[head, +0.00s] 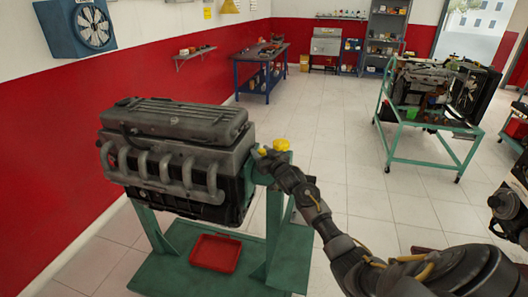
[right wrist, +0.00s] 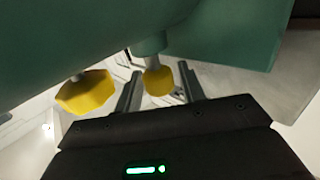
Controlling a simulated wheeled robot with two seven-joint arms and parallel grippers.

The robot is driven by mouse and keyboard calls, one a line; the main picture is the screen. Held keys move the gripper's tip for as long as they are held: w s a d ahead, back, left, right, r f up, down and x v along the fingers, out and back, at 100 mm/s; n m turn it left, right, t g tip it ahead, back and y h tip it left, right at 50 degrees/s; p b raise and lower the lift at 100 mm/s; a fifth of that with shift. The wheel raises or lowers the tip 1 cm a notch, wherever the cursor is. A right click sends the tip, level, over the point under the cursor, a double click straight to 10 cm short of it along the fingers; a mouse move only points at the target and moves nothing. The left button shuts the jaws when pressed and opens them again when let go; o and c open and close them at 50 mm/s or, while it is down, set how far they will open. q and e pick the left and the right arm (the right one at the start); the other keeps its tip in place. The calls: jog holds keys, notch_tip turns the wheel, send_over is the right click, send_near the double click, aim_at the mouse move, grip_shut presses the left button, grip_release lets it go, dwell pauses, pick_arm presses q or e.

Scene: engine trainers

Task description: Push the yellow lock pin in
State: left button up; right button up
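Two yellow knobs are on the green engine stand (head: 275,225), by the right end of the engine (head: 178,150). In the head view, a larger yellow knob (head: 281,144) sits on top and a smaller one (head: 262,151) is beside my right gripper (head: 268,160). In the right wrist view, one yellow knob (right wrist: 158,81) on a short grey stem stands between the two spread fingers of my right gripper (right wrist: 160,88). The other yellow knob (right wrist: 86,92) is left of the fingers. I cannot tell whether the fingers touch the knob. My left gripper is not in view.
A red tray (head: 216,253) lies on the stand's base. A second engine on a green cart (head: 430,150) stands at the right. A blue workbench (head: 262,73) is at the back. The tiled floor between them is clear.

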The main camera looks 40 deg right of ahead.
jog(key=shift+o, duration=0.8)
jog(key=shift+r, duration=0.1)
jog(key=s+a+b, duration=0.1)
jog(key=s+b, duration=0.1)
jog(key=s, duration=0.8)
jog(key=shift+s+b, duration=0.35)
jog(key=shift+s, duration=0.05)
